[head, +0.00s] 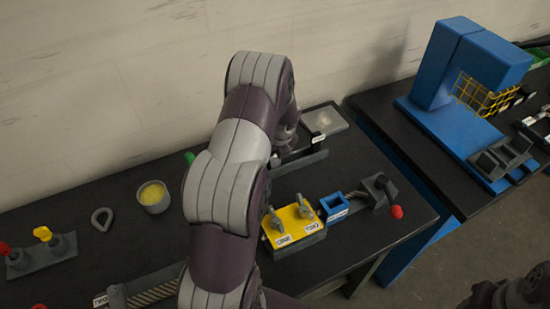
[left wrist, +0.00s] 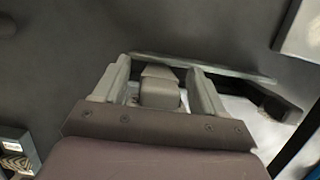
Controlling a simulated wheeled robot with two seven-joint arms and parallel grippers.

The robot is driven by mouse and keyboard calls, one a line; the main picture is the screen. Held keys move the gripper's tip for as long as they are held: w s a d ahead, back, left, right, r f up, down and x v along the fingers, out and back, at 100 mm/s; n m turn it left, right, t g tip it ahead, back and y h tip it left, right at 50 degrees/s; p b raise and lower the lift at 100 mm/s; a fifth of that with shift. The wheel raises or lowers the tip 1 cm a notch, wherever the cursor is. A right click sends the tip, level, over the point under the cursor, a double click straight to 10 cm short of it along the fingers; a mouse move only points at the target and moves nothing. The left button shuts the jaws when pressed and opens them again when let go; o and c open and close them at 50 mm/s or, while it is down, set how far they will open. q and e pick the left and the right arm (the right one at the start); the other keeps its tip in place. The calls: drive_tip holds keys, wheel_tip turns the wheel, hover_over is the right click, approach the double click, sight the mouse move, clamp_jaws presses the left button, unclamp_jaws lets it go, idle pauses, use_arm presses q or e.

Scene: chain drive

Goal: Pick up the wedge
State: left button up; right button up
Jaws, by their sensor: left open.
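My left gripper (head: 287,152) is over the back of the black table, partly hidden behind my own arm in the head view. In the left wrist view its two fingers (left wrist: 159,88) stand apart. A small grey block with a sloped top, which looks like the wedge (left wrist: 160,92), shows between them. I see gaps on both sides of it, so the fingers do not grip it. In the head view I cannot make out the wedge clearly near the gripper. My right gripper cannot be made out.
A grey tray (head: 335,119) lies just beyond the left gripper. A yellow-topped fixture (head: 292,226), a blue block (head: 334,207) and a red-knobbed lever (head: 395,211) stand in front. A cup (head: 153,196) sits at left, a blue machine (head: 455,75) at right. Some table between is bare.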

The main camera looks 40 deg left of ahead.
use_arm(q)
drive_tip(key=shift+a+f, duration=0.1)
drive_tip(key=c, duration=1.2)
clamp_jaws()
drive_tip(key=shift+w, duration=0.1)
